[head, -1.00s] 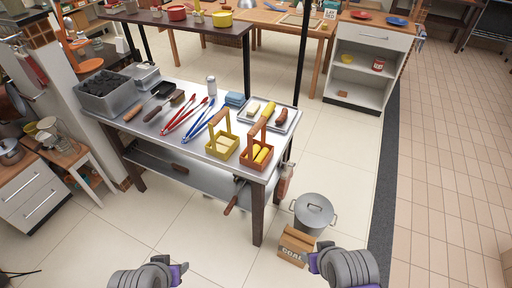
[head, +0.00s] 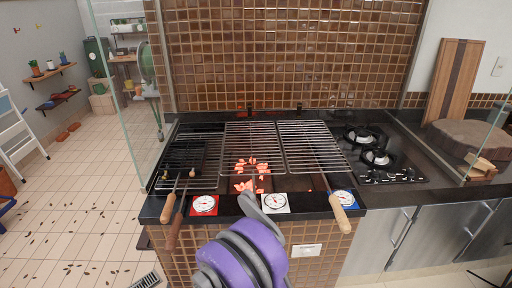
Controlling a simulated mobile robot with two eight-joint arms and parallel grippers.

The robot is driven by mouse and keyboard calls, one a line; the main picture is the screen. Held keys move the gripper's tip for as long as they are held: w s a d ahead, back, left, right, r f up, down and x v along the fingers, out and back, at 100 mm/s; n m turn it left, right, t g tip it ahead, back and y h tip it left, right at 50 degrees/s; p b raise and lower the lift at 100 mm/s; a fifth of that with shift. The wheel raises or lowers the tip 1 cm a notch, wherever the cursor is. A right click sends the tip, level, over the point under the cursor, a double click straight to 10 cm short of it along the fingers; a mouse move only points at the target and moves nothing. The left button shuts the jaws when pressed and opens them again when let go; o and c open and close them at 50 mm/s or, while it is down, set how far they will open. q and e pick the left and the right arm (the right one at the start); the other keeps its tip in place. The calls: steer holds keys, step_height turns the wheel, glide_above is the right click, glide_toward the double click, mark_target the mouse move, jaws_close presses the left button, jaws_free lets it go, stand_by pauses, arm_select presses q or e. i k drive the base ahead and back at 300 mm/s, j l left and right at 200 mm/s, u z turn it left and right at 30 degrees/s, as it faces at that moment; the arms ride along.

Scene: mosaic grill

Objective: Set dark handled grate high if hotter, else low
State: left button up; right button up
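The grill has three wire grates side by side: left (head: 197,150), middle (head: 252,136) and right (head: 310,145). A dark brown handle (head: 174,233) and a lighter brown handle (head: 168,208) stick out at the front left. A tan handle (head: 340,214) sticks out at the front right. Red (head: 204,205), white (head: 275,203) and blue (head: 344,198) dials lie along the front edge; their readings are too small to tell. Glowing coals (head: 251,176) show around the middle grate. My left gripper (head: 254,203) appears before the middle, its fingers unclear. My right gripper is out of view.
A glass panel (head: 125,90) stands left of the grill. Gas burners (head: 376,157) are to the right, with a wooden board (head: 453,80) and a round wood slab (head: 470,138) beyond. Tiled floor at left is mostly open.

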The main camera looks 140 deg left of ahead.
mark_target(250, 121)
steer(key=l+u, duration=0.1)
steer(key=u, duration=4.5)
